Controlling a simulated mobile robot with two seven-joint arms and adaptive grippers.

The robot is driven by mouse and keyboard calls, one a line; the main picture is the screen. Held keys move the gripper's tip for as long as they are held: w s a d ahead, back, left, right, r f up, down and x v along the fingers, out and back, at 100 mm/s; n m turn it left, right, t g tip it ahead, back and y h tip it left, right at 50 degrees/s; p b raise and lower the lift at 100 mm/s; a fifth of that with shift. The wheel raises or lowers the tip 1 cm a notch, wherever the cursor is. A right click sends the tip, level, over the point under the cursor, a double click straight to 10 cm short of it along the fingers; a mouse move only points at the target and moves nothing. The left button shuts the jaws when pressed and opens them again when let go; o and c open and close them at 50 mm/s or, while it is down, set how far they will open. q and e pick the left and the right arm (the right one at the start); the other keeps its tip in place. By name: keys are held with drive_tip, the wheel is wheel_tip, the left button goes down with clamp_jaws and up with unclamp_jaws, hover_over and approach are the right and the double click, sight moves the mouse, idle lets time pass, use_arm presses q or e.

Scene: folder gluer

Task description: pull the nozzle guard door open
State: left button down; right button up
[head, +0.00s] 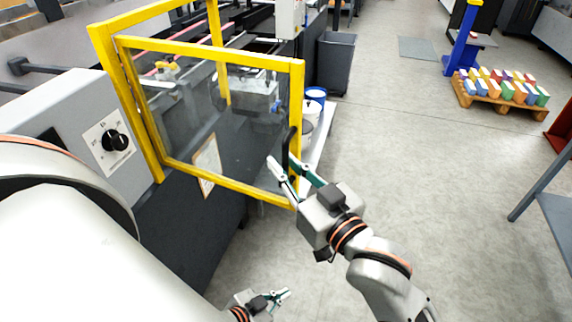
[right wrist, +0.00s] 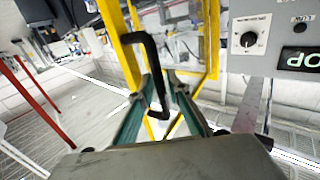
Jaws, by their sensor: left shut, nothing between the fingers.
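The nozzle guard door (head: 205,178) is a clear panel in a yellow frame. In the head view it stands swung out from its yellow guard frame (head: 140,115), attached at its left side. Its black handle (head: 291,140) is on the right edge; it also shows in the right wrist view (right wrist: 155,65). My right gripper (head: 287,163) is at this handle, its teal fingers on either side and apparently closed on it; the exact contact is partly hidden. My left gripper (head: 282,295) is shut and empty, low over the floor, away from the door.
A grey control box (head: 70,110) with a black knob (head: 115,140) stands left of the door. A dark bin (head: 335,65) and a blue-rimmed container (head: 316,95) are behind it. A pallet of coloured boxes (head: 500,90) is far right. Floor right of the door is clear.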

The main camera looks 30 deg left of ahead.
idle(0.3)
drive_tip(key=v, duration=1.2)
